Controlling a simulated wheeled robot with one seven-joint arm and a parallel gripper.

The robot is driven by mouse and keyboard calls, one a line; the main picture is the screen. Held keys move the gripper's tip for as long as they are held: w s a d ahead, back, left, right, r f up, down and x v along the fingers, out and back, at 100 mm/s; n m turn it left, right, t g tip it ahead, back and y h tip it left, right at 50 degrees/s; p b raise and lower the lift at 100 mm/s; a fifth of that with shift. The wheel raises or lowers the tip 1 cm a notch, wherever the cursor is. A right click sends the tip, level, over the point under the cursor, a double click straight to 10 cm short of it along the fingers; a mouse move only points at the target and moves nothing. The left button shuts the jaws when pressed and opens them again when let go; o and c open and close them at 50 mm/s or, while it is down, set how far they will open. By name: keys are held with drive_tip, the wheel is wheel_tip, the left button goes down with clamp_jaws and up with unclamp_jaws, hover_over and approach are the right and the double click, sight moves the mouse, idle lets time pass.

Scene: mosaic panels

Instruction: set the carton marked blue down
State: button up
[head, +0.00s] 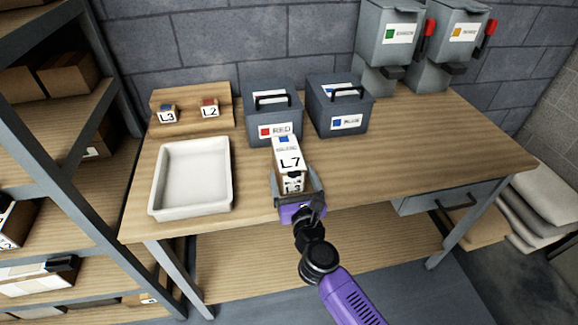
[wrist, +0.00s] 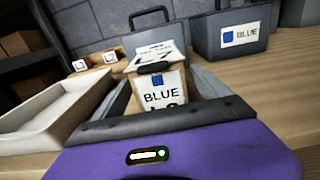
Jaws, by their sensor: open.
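The carton marked blue (wrist: 160,92) stands on the table between the fingers of my gripper (head: 297,188); its front label, with a blue square and the word BLUE, faces the wrist camera. In the head view the carton (head: 289,162) shows a white label with L7, and a second label below it is partly hidden by my gripper. My gripper is open, with one grey finger on each side of the carton. The carton's lower part is hidden, so I cannot tell exactly how its base meets the table.
Behind the carton stand a grey box labelled RED (head: 262,103) and a grey box labelled BLUE (head: 335,108). A white tray (head: 227,190) is to the left. A wooden rack with small blocks (head: 190,98) is behind it. The table (head: 420,150) is clear to the right.

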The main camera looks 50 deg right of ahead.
drive_tip(key=v, duration=0.5)
drive_tip(key=shift+s+a+b, duration=0.1)
drive_tip(key=shift+b, duration=0.3)
drive_tip(key=shift+s+a+f+n, duration=0.1)
drive_tip(key=shift+s+a+n, duration=0.1)
drive_tip(key=shift+s+n, duration=0.15)
drive_tip(key=s+a+r+m+y, duration=0.2)
drive_tip(key=s+a+m+y, duration=0.3)
drive_tip(key=s+m, duration=0.9)
drive_tip(key=s+a+r+m+y, duration=0.3)
drive_tip(key=s+a+m+y, duration=0.2)
drive_tip(key=s+a+m, duration=0.7)
drive_tip(key=s+m, duration=0.3)
drive_tip(key=m, duration=0.1)
drive_tip(key=shift+a, duration=0.2)
